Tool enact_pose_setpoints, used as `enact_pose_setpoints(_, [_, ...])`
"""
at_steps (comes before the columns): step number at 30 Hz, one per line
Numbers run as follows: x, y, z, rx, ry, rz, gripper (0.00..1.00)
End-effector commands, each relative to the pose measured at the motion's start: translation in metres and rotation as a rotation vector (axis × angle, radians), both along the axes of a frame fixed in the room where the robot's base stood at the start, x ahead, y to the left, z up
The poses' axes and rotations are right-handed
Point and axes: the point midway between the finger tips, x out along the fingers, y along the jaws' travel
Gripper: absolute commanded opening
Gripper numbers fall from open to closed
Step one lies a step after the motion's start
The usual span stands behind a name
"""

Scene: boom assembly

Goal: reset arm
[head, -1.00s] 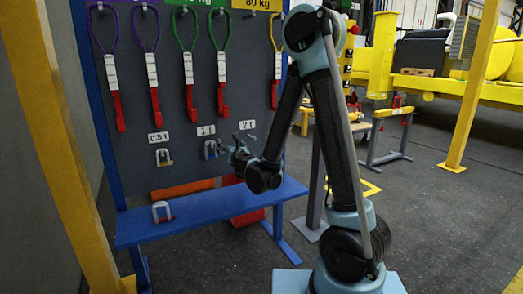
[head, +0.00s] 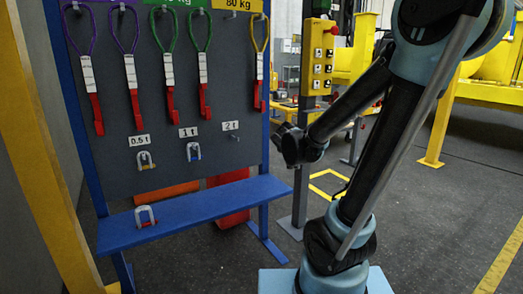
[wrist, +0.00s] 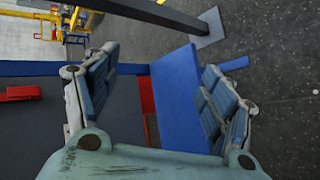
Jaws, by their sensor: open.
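My gripper (wrist: 162,62) is open in the wrist view, with no object between its fingers. The blue shelf (wrist: 180,95) shows beyond the gap. In the head view my arm is folded at the right, and its wrist end hangs just right of the tool board (head: 110,165), apart from it. The fingers are not clearly visible there. One shackle (head: 146,217) stands on the blue shelf. Another shackle (head: 145,160) hangs under the 0.5 t label, and a third shackle (head: 193,151) hangs under the 1 t label. The peg under the 2 t label (head: 230,126) looks empty.
Several slings with red hooks (head: 133,108) hang on the board. A yellow control box (head: 319,57) on a grey post stands behind my arm. A yellow post (head: 40,160) rises at the left. The floor at the right is clear.

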Motion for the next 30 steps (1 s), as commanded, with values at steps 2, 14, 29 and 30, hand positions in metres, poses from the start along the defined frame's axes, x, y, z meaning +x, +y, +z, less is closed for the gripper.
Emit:
enact_pose_setpoints(2, [-0.020, -0.019, -0.006, 0.082, 0.034, -0.090, 0.76])
enact_pose_setpoints(14, [-0.130, -0.073, -0.046, 0.492, 0.200, -0.552, 0.76])
enact_pose_setpoints(29, [-0.260, -0.066, -0.088, 0.911, 0.390, -1.091, 0.76])
enact_pose_setpoints(30, [-0.266, -0.064, -0.091, 0.930, 0.399, -1.117, 0.76])
